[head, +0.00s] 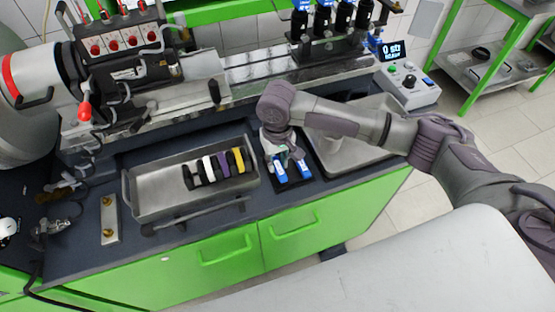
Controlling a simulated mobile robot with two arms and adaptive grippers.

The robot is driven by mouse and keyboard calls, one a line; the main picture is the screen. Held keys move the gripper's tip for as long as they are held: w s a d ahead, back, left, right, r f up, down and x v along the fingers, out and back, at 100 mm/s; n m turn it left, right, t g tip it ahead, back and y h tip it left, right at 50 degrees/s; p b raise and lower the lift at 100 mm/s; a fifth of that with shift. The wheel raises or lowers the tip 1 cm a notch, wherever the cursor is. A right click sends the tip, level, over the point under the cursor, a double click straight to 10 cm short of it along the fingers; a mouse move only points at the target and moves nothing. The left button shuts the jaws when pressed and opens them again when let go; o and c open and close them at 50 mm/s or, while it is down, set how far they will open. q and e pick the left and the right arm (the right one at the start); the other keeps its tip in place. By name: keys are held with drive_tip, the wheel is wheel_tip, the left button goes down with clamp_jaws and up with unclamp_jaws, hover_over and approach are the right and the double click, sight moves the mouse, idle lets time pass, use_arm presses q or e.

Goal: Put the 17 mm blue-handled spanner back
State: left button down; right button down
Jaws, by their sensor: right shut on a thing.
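My right gripper (287,157) is over the bench, just right of the shallow metal tray, pointing down. It is shut on a blue-handled spanner; blue parts show right under the fingers, one on the left (280,173) and one on the right (304,169). I cannot tell which of these is the held handle, and no size mark is readable. The blue parts lie over a small dark holder or mat (291,183). The spanner's jaw end is hidden by the gripper. My left gripper is not in view.
The metal tray (150,198) holds several black, white, purple and yellow pieces. A second grey tray (340,157) is behind my right forearm. The pump rig and a control box (407,86) stand behind.

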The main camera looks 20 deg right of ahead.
drive_tip(key=shift+f, duration=0.15)
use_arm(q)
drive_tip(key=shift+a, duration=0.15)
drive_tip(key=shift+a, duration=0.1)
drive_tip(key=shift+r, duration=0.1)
use_arm(e)
drive_tip(key=shift+f, duration=0.15)
drive_tip(key=shift+f, duration=0.25)
drive_tip(key=c, duration=1)
unclamp_jaws()
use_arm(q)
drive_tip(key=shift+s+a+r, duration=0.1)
